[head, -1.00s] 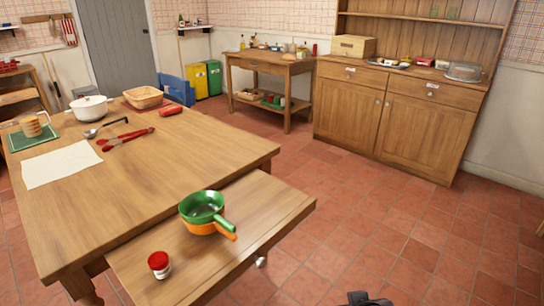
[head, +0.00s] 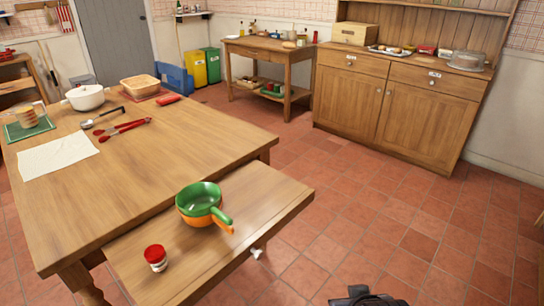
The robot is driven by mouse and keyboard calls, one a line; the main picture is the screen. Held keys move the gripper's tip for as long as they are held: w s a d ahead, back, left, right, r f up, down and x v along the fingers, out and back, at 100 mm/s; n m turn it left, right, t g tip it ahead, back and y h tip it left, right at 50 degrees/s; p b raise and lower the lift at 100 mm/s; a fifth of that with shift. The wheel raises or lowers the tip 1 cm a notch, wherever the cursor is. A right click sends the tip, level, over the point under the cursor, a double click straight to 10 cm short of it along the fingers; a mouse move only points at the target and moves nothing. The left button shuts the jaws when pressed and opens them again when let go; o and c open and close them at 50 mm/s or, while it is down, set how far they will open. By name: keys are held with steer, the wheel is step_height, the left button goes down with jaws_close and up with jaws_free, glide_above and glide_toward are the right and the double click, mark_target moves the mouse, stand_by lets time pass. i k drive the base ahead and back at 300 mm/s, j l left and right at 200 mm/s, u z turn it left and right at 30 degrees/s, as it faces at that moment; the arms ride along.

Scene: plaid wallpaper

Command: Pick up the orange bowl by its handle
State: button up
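The orange bowl (head: 187,217) stands on the pulled-out board at the near side of the table. A green bowl (head: 193,193) with its own handle is nested in it and hides its inside. The orange handle (head: 229,229) points to the lower right, just below the green handle (head: 222,216). A black part of my gripper (head: 365,297) shows at the bottom edge, right of the board and well apart from the bowls. Its fingers cannot be made out.
A red-lidded jar (head: 155,258) stands on the pull-out board (head: 265,200), left of and nearer than the bowls. The wooden table (head: 190,145) behind holds a white pot (head: 85,98), a basket (head: 139,89) and red tongs (head: 121,130). Tiled floor (head: 370,225) on the right is clear.

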mark_target(206, 220)
steer(key=k+l, duration=0.1)
steer(key=i+j+u, duration=0.1)
steer(key=u, duration=0.25)
steer(key=i+u, duration=0.65)
steer(key=k+j, duration=0.05)
steer(key=k, duration=0.05)
